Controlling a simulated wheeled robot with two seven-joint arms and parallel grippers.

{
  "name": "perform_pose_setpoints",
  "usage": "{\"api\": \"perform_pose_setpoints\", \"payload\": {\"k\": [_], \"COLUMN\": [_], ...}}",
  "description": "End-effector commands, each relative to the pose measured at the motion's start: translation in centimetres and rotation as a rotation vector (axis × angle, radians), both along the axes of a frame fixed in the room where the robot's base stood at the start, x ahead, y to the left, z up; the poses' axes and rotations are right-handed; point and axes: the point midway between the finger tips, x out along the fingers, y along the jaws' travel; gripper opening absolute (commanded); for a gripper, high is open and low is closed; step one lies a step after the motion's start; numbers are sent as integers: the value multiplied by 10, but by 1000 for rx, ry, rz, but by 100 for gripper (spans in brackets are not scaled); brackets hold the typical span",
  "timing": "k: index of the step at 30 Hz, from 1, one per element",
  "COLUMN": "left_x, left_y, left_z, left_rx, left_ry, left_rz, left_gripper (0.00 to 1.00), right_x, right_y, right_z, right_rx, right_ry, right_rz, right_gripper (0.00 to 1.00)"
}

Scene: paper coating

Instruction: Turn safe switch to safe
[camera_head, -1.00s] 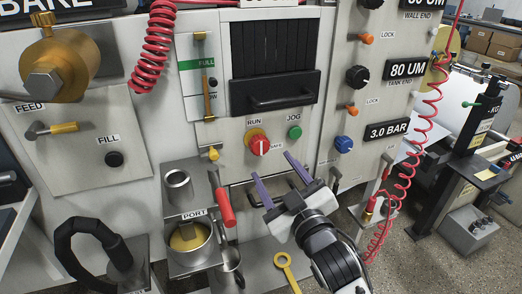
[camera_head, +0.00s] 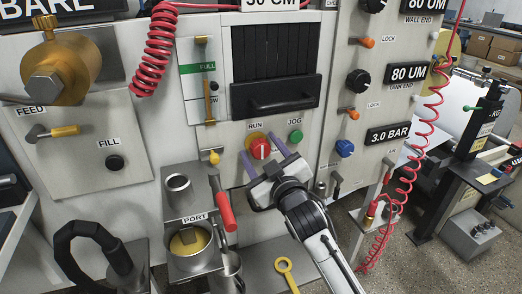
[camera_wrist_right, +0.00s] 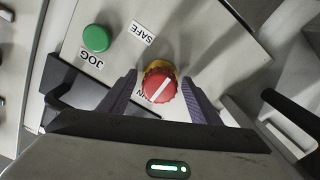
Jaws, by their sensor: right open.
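The safe switch is a red round knob (camera_head: 260,149) with a white line, on a yellow base on the machine's front panel. A RUN label sits above it in the head view. My right gripper (camera_head: 262,155) is open, with its purple fingers around the knob's left and right sides. In the right wrist view, the red knob (camera_wrist_right: 159,87) lies between the fingertips of my right gripper (camera_wrist_right: 160,90), with gaps on both sides. The SAFE label (camera_wrist_right: 142,34) shows there, and the RUN label is partly hidden by a finger. My left gripper is not in view.
A green JOG button (camera_head: 295,136) is close to the right of the knob. A black handle (camera_head: 283,98) is above it. A red-handled tool (camera_head: 225,211) and a metal pot (camera_head: 190,249) stand at lower left. A red coiled hose (camera_head: 408,160) hangs at right.

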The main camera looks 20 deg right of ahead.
Motion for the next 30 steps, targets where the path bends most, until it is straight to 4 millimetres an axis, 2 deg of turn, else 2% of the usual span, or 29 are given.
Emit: {"api": "perform_pose_setpoints", "payload": {"k": [1, 6, 8, 20, 30], "left_x": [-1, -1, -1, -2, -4], "left_y": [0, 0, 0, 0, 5], "left_z": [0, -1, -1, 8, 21], "left_rx": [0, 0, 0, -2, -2], "left_ry": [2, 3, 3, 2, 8], "left_rz": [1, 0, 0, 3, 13], "left_gripper": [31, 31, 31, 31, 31], "right_x": [0, 0, 0, 0, 0], "right_y": [0, 0, 0, 0, 0], "right_z": [0, 0, 0, 2, 3], "right_rx": [0, 0, 0, -85, -359], "right_ry": [0, 0, 0, -4, -11], "right_rz": [0, 0, 0, 0, 1], "right_gripper": [52, 24, 16, 16, 16]}}
